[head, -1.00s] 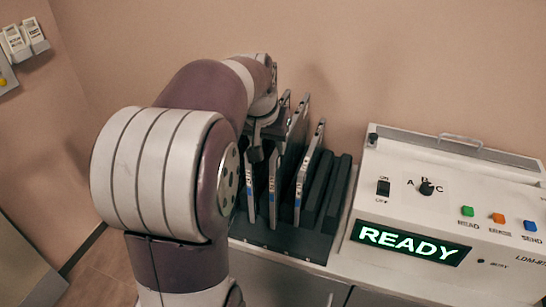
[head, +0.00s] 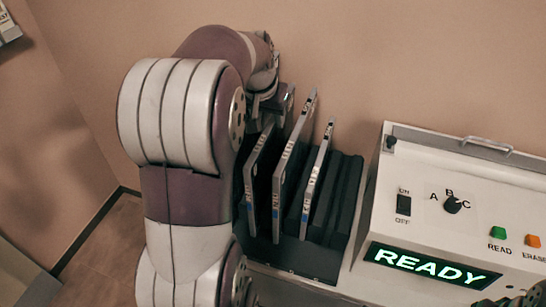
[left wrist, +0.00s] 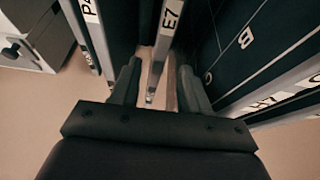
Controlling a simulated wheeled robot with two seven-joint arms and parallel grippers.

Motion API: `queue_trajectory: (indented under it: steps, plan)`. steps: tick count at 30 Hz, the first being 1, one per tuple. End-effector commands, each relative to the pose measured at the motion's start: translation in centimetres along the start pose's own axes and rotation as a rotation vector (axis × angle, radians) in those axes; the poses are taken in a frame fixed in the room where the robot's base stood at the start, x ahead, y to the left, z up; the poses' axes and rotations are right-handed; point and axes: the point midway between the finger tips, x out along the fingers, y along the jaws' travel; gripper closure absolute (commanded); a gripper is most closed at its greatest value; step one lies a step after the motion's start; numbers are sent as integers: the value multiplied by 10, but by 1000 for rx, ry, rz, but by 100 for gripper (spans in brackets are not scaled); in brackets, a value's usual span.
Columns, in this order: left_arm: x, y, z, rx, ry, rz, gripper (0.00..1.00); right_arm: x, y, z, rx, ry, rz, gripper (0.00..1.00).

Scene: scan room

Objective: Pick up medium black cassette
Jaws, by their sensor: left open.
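Several thin upright cassettes with dark faces and pale edges stand in a dark rack (head: 300,258) on the counter. Three stand out in the head view: the left one (head: 257,172), the middle one (head: 290,165) and the right one (head: 317,178). I cannot tell which is the medium one. My left gripper (head: 268,100) is at the back left of the rack, mostly hidden by my arm. In the left wrist view its open fingers (left wrist: 158,85) are on either side of the near end of a cassette labelled E7 (left wrist: 165,32). Contact is unclear.
In the left wrist view, a cassette labelled PA (left wrist: 92,22) is close left of the fingers, and a large dark cassette marked B (left wrist: 245,45) is close right. A white console (head: 440,215) reading READY stands right of the rack. The wall is close behind.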

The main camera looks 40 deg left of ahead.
Motion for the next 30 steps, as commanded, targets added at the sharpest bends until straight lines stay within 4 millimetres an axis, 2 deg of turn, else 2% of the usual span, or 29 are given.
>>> queue_trajectory:
  steps: [9, 12, 17, 18, 20, 21, 22, 30]
  plan:
    - [50, 4, -7, -1, -3, 0, 54, -2, 0, 0, 0, 0, 0, 49]
    - [57, 4, -7, 0, -1, 0, 54, -2, 0, 0, 0, 0, 0, 49]
    - [57, 4, -7, 0, 0, 0, 54, -2, 0, 0, 0, 0, 0, 49]
    - [57, 4, -7, 0, 0, 0, 61, -2, 0, 0, 0, 0, 0, 49]
    - [57, 4, -7, 0, 0, 0, 80, -2, 0, 0, 0, 0, 0, 49]
    - [57, 4, -7, 0, 0, 0, 93, -2, 0, 0, 0, 0, 0, 49]
    - [57, 4, -7, 0, 0, 0, 100, -2, 0, 0, 0, 0, 0, 49]
    - [56, 4, -7, 0, -1, 0, 100, -2, 0, 0, 0, 0, 0, 49]
